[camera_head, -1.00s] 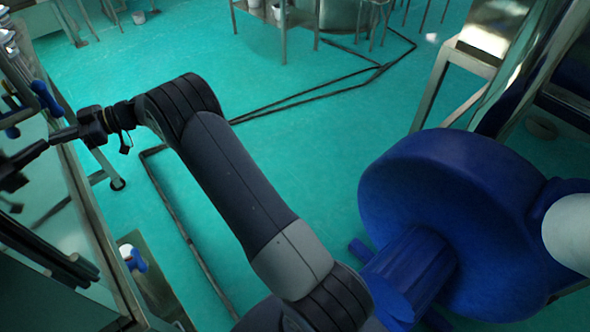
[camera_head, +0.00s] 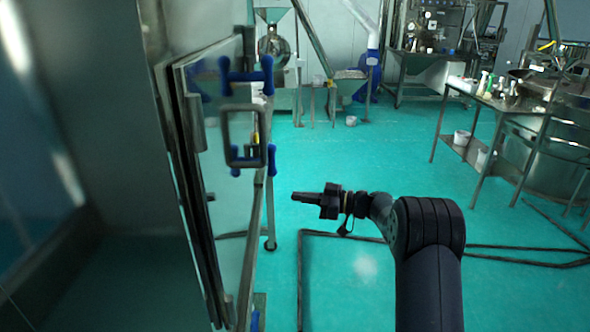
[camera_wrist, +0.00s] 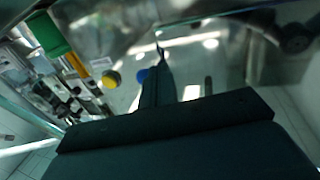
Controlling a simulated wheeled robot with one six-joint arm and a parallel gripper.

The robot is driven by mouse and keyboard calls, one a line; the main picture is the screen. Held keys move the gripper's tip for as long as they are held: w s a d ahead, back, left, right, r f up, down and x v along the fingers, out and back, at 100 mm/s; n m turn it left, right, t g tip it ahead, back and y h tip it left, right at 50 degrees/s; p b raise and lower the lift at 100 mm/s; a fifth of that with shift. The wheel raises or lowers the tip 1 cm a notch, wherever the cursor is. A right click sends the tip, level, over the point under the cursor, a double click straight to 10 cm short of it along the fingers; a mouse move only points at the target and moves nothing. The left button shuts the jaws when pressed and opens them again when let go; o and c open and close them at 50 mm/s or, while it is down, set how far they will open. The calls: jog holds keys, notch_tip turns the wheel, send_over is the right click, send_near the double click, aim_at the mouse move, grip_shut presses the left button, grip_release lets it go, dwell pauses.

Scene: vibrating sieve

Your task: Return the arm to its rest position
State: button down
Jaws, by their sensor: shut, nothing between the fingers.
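My gripper (camera_head: 303,197) is at the end of my dark grey arm, in the middle of the head view. It points left toward a tall metal cabinet with a glass-like door, with open air between them. Its fingers are together and hold nothing. In the wrist view my gripper's dark fingers (camera_wrist: 158,82) point up the picture, close together, toward blurred shiny metal surfaces. My arm reaches up from the bottom of the head view and bends left at the wrist.
The cabinet door (camera_head: 228,180) with blue-ended handles (camera_head: 246,75) stands close on the left. A steel table (camera_head: 480,95) with bottles stands at the right. Dark cables or channels (camera_head: 300,280) run along the green floor. The floor between is open.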

jog(key=w+a+p, duration=0.1)
jog(key=a+p, duration=0.1)
jog(key=a, duration=0.8)
jog(key=shift+w, duration=0.4)
jog(key=shift+d+f, duration=0.1)
jog(key=shift+d, duration=0.05)
